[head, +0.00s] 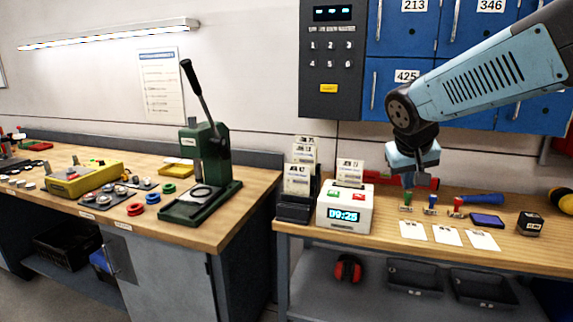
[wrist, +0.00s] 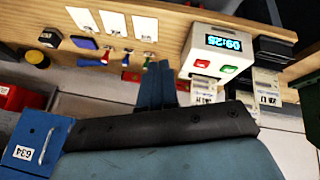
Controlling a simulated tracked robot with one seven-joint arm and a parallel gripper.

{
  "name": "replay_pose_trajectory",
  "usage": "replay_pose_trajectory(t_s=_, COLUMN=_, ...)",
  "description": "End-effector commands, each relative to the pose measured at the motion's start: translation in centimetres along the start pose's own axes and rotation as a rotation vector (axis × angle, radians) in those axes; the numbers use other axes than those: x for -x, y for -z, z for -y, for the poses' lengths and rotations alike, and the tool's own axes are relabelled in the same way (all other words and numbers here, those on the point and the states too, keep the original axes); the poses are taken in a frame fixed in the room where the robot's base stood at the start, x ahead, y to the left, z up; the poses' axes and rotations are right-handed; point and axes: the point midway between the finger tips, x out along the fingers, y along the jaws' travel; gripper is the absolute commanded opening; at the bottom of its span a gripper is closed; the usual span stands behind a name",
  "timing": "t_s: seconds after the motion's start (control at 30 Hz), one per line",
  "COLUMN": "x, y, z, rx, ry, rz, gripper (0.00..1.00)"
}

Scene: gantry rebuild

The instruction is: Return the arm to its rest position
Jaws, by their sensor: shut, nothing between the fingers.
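My blue arm reaches in from the upper right of the head view. My gripper (head: 408,182) hangs over the back of the right-hand bench, pointing down, behind or near the coloured stamps. In the wrist view my gripper's two blue fingers (wrist: 168,88) are side by side, shut with nothing held. The wrist picture is turned over, with the bench toward the top. The white time clock (head: 345,206) reading 09:25 stands left of my gripper. Its face also shows in the wrist view (wrist: 216,52).
Green, blue and red stamps (head: 431,206) stand behind white cards (head: 446,235). A blue ink pad (head: 487,221) and black stamp (head: 530,224) lie to the right. Blue lockers (head: 399,84) and a keypad panel (head: 332,75) are behind. A green press (head: 203,165) stands on the left bench.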

Motion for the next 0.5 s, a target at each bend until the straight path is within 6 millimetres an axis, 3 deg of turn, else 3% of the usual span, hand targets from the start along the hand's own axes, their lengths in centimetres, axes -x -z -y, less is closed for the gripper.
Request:
replay_pose_trajectory(t_s=0.3, x=4.9, y=-8.2, z=0.3, rx=-0.045, ry=0.139, rz=0.011, gripper=0.00)
replay_pose_trajectory(t_s=0.5, x=6.9, y=-12.3, z=1.4, rx=-0.052, ry=0.218, rz=0.001, gripper=0.00)
